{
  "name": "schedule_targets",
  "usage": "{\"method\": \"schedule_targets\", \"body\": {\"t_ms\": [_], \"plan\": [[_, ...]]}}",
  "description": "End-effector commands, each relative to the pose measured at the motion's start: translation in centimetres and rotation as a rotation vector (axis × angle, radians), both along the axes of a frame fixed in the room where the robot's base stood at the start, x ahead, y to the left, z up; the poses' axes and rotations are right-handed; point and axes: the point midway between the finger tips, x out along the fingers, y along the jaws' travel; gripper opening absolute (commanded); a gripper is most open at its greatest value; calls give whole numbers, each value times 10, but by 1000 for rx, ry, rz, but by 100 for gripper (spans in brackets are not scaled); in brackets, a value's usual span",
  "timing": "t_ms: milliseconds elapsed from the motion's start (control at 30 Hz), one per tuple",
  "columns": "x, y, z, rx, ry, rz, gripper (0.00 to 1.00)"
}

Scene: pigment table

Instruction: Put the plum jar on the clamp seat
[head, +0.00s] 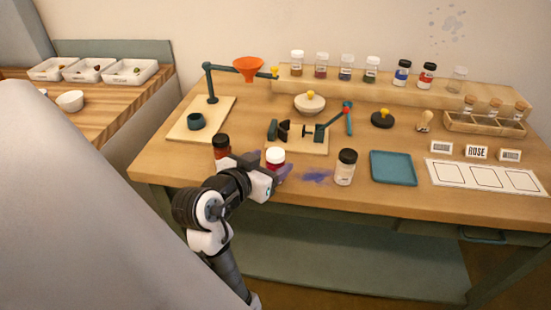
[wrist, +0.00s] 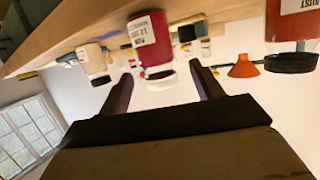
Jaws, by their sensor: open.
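The plum jar (head: 275,158), deep red with a white lid, stands near the table's front edge. In the wrist view the plum jar (wrist: 150,45) appears upside down, with a partly readable white label. My gripper (head: 270,173) is open and empty, just in front of the jar at the table edge. In the wrist view the jar shows beyond and between the spread fingers of my gripper (wrist: 163,92), apart from them. The clamp seat (head: 297,149) is a wooden board behind the jar, bearing dark clamp jaws and a teal lever with a red knob.
A rust-orange jar (head: 221,147) with a dark lid stands close left of the plum jar. A cream jar (head: 345,168) stands to its right, past a purple powder stain (head: 317,176). A teal tray (head: 393,168) lies farther right. An orange funnel (head: 249,68) hangs on a stand behind.

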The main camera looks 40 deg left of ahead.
Motion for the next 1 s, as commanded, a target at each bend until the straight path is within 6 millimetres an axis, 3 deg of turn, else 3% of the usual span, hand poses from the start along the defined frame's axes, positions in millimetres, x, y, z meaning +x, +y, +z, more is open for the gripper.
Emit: {"method": "schedule_targets", "body": {"t_ms": [300,600,1000], "plan": [[41,5,-14,-3,1,-2,65],[46,6,-16,-1,0,-1,65],[46,6,-16,-1,-1,0,13]]}}
